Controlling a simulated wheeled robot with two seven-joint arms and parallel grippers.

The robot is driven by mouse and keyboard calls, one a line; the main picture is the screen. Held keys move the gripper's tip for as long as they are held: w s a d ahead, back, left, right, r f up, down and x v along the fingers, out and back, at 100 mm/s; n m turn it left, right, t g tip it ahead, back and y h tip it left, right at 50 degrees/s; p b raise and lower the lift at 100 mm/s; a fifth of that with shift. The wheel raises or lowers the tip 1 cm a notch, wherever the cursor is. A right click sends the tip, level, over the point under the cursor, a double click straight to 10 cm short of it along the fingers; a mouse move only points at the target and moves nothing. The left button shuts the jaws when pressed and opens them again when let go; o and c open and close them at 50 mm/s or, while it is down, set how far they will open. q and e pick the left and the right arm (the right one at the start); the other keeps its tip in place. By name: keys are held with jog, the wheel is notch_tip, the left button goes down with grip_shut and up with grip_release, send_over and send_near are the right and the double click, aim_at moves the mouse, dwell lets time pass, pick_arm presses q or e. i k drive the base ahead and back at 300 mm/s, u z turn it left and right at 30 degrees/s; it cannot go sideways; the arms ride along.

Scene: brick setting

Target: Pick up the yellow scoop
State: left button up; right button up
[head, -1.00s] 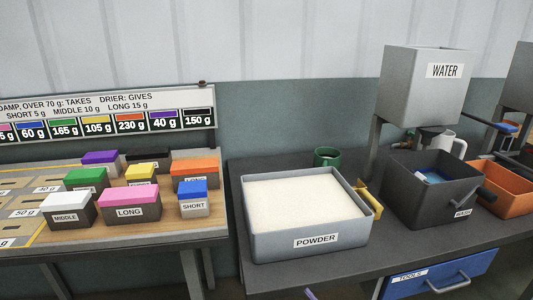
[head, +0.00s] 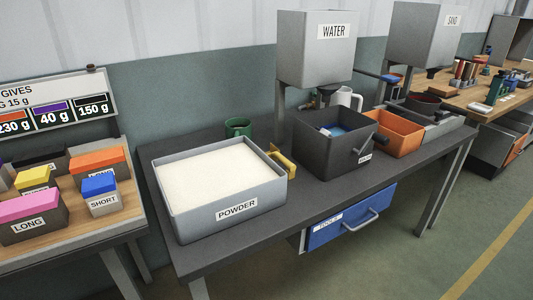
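The yellow scoop (head: 281,160) is at the right side of the grey powder bin (head: 228,226), on the dark bench. Only part of it shows; the bin's rim hides some of it, and I cannot tell whether it hangs on the rim or rests on the bench. The powder bin is full of white powder. Neither of my grippers shows in the head view.
A dark bin (head: 332,160) stands right of the scoop under the water tank (head: 318,60). An orange bin (head: 398,140) and a green cup (head: 237,127) are nearby. A blue drawer (head: 350,218) sits below the bench. Free bench top lies in front of the dark bin.

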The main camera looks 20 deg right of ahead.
aim_at(274, 154)
jog(key=u, duration=2.85)
jog(key=k, duration=1)
jog(key=z, duration=2.05)
